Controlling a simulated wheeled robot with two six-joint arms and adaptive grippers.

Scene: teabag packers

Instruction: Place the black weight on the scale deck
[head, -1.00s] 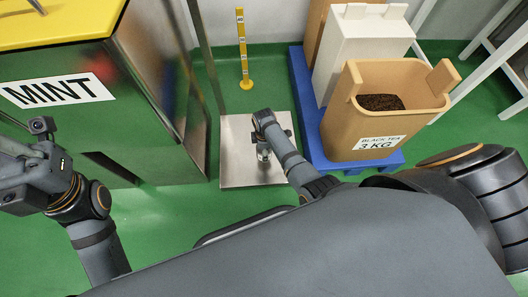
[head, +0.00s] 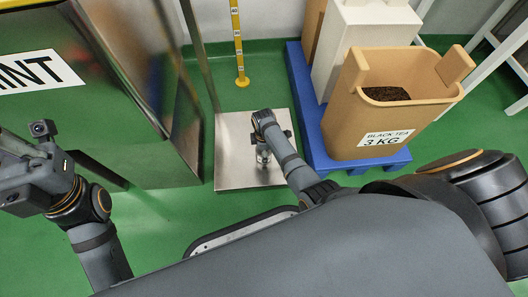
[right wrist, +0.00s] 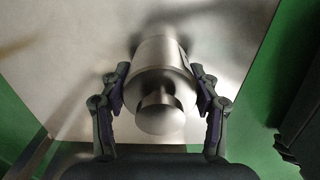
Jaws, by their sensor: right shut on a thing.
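The scale deck (head: 232,170) is a square bare-metal plate low on the floor, in the middle of the head view. My right gripper (head: 263,158) is over it, pointing down. In the right wrist view my right gripper (right wrist: 160,100) is shut on a knobbed cylindrical weight (right wrist: 160,60), its fingers on both sides. The weight looks silver-grey rather than black here. The pale deck (right wrist: 60,60) fills much of the background behind it. I cannot tell whether the weight touches the deck. My left gripper (head: 22,178) is at the left edge, away from the deck; its fingertips are unclear.
A blue pallet (head: 312,150) stands right of the deck, bearing a tan BLACK TEA 3 KG bin (head: 345,115) and a white container (head: 350,40). A metal cabinet labelled MINT (head: 130,120) stands left. A yellow post (head: 238,45) rises behind the deck.

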